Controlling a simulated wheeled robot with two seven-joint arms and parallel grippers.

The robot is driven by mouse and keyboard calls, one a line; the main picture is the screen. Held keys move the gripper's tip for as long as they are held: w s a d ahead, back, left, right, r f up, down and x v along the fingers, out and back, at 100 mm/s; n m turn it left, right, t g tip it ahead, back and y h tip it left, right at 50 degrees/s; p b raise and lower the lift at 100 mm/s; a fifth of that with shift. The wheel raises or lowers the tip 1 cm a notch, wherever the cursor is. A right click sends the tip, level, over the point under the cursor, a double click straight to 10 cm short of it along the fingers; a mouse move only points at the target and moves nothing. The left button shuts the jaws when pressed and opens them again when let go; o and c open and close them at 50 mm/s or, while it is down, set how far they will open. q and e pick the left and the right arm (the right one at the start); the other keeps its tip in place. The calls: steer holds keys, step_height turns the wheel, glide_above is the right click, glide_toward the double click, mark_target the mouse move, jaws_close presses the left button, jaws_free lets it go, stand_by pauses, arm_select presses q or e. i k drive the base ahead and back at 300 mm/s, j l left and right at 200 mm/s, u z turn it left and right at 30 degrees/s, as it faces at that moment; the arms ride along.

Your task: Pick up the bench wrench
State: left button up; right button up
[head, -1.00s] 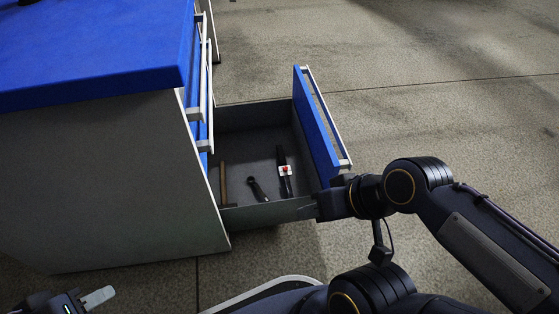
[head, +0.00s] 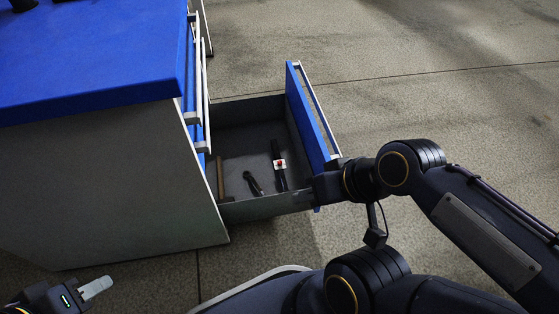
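The open drawer (head: 262,208) holds several tools. A small dark tool (head: 253,183) lies in its middle and looks like the bench wrench, though it is too small to be sure. My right gripper (head: 308,194) is at the drawer's near right corner, beside the blue front panel and to the right of the tool. Its fingers are dark and overlap the drawer wall, so their opening is unclear. My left gripper (head: 97,288) is low at the left, in front of the cabinet and far from the drawer. One pale finger shows; its opening is unclear.
A wooden-handled hammer (head: 221,178) lies at the drawer's left, and a dark tool with a white and red tag (head: 280,173) at its right. The blue-topped cabinet (head: 105,185) fills the left. Open floor (head: 440,100) lies to the right.

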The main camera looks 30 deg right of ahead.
mark_target(275, 148)
steer(key=k+j+u, duration=0.15)
steer(key=k+u, duration=0.25)
steer(key=k, duration=0.25)
steer(key=l+u, duration=0.25)
steer(key=u, duration=0.15)
steer(key=l+u, duration=0.6)
steer(key=u, duration=0.2)
steer(key=l+u, duration=0.35)
steer(key=k+l, duration=0.15)
steer(key=l, duration=0.2)
steer(key=k+l, duration=0.1)
steer(key=l, duration=0.25)
steer(key=k+l, duration=0.15)
steer(key=l, duration=0.15)
steer(key=k+l, duration=0.15)
steer(key=l, duration=0.2)
steer(key=k+l, duration=0.1)
steer(key=l, duration=0.25)
